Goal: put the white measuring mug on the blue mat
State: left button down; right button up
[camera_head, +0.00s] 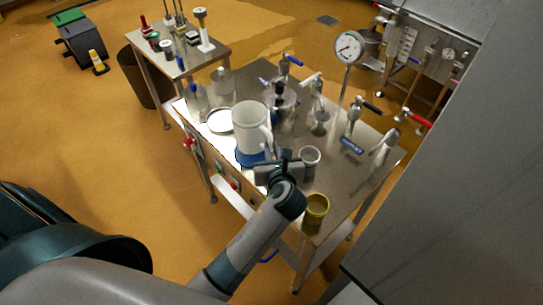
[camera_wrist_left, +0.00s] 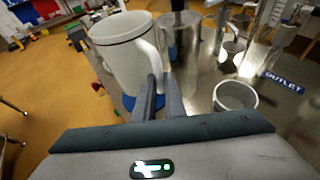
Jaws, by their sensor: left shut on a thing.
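The white measuring mug (camera_head: 250,127) is upright at the front of the steel table, with its handle to the right. It shows large in the left wrist view (camera_wrist_left: 126,62). The blue mat (camera_head: 247,159) shows under the mug's base, mostly covered, and a bit of blue shows in the wrist view (camera_wrist_left: 128,102). The mug's base is over the mat; I cannot tell whether it touches. My left gripper (camera_head: 275,160) is on the mug's right side, and its fingers (camera_wrist_left: 158,92) are shut on the handle. My right gripper is not seen.
The steel table (camera_head: 262,72) is crowded. A metal cup (camera_head: 310,158) stands close right of my gripper, and a yellow pot (camera_head: 316,207) is at the front right corner. A shiny metal vessel (camera_wrist_left: 180,60) stands just behind the mug. A white round dish (camera_head: 219,120) lies left.

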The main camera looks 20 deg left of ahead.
pick_arm(q)
jog(key=shift+f+p, duration=0.35)
jog(key=shift+f, duration=1.7)
jog(key=c, duration=1.8)
grip_release()
jog(key=b+v, duration=0.2)
jog(key=v, duration=1)
